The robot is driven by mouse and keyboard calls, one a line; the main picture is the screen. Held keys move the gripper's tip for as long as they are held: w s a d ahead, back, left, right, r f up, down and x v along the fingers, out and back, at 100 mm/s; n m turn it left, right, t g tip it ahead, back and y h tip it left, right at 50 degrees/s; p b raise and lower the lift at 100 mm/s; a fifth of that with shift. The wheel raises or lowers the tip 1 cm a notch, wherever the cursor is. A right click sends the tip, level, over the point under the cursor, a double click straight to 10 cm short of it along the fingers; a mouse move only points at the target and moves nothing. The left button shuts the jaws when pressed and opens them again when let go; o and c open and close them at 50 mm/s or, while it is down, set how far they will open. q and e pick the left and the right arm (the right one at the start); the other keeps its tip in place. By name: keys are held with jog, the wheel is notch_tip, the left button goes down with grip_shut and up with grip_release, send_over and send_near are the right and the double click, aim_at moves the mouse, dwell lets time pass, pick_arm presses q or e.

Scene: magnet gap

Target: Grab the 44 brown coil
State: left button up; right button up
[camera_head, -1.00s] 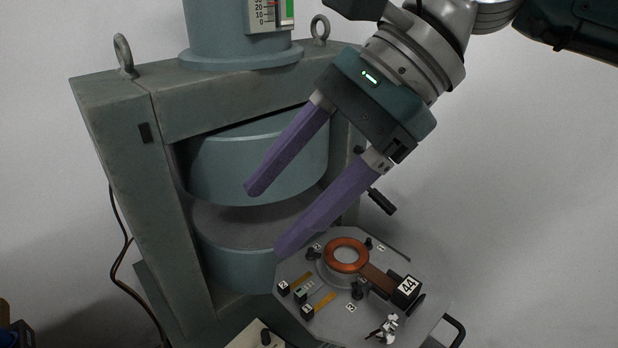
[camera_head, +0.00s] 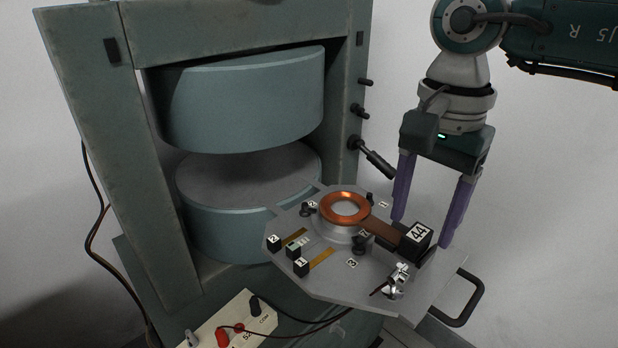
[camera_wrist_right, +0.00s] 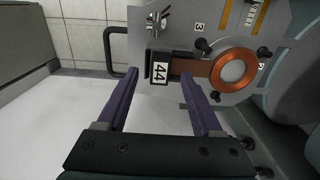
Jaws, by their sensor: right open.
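The brown coil marked 44 is a copper ring (camera_head: 345,208) with a brown strip leading to a black block labelled 44 (camera_head: 417,241). The ring sits on a round support on a grey plate (camera_head: 335,282). My right gripper (camera_head: 421,232) is open and points down, its two purple fingers on the far right side of the plate, near the black block. In the right wrist view the block (camera_wrist_right: 160,70) lies ahead of the open fingers (camera_wrist_right: 161,84), with the ring (camera_wrist_right: 235,69) to the right. Nothing is between the fingertips that I can see touching. My left gripper is not in view.
A large magnet with two round blue-grey poles (camera_head: 240,100) stands left behind the plate. Black knobs, numbered tags and a metal clamp (camera_head: 396,281) sit on the plate. A black handle (camera_head: 463,300) sticks out at its right. A cream terminal box (camera_head: 232,322) with wires stands in front.

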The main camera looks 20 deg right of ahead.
jog(key=shift+f, duration=0.9)
jog(key=shift+c, duration=0.3)
grip_shut()
